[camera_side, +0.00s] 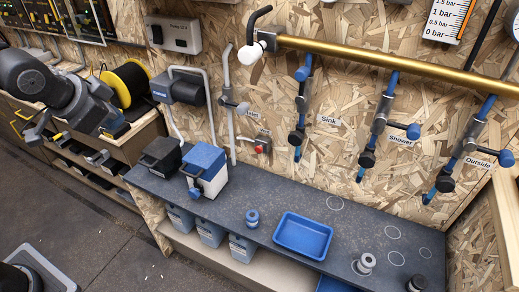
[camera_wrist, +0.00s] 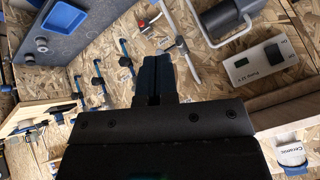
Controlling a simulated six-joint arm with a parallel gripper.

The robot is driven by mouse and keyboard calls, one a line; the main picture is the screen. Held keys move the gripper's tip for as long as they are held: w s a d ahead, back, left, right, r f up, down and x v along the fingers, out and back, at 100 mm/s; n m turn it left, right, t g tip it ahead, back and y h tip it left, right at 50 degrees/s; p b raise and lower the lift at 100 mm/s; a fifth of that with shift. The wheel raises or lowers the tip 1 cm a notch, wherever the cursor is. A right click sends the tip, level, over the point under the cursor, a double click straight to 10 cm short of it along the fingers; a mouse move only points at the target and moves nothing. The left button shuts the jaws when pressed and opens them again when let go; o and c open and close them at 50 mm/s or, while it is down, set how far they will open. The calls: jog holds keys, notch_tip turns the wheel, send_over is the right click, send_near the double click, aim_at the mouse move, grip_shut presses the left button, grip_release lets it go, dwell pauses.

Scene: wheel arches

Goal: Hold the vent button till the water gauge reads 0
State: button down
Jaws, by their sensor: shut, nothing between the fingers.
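In the side view my arm is at the far left, well away from the button. A white gauge scale (camera_side: 448,18) marked in bar, down to 0 bar, is at the top right. Its top is cut off and I cannot make out a reading.
A brass pipe (camera_side: 400,65) crosses the wall, with Sink, Shower and Outside valves below. A pump (camera_side: 180,88) and pump switch box (camera_side: 174,34) stand left of the button. The grey bench (camera_side: 300,210) carries a blue-lidded box (camera_side: 205,168) and a blue tray (camera_side: 303,235).

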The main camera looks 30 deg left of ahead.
jog(key=w+d+f+m+t, duration=0.15)
jog(key=w+f+m, duration=0.35)
jog(key=w, duration=0.6)
jog(key=m+t+h, duration=0.1)
jog(key=m+h, duration=0.3)
jog(key=m, duration=0.5)
send_near(259, 149)
jog(key=a+v, duration=0.1)
jog(key=v, duration=0.6)
jog(key=d+f+m+h, duration=0.3)
jog(key=d+f+m, duration=0.1)
jog(key=f, duration=0.6)
jog(key=shift+d+f+m+h, duration=0.3)
jog(key=shift+d+f+m, duration=0.1)
jog(key=shift+m, duration=0.2)
jog(key=w, duration=0.8)
jog(key=shift+w, duration=0.3)
jog(key=shift+w, duration=0.1)
jog(key=shift+w, duration=0.3)
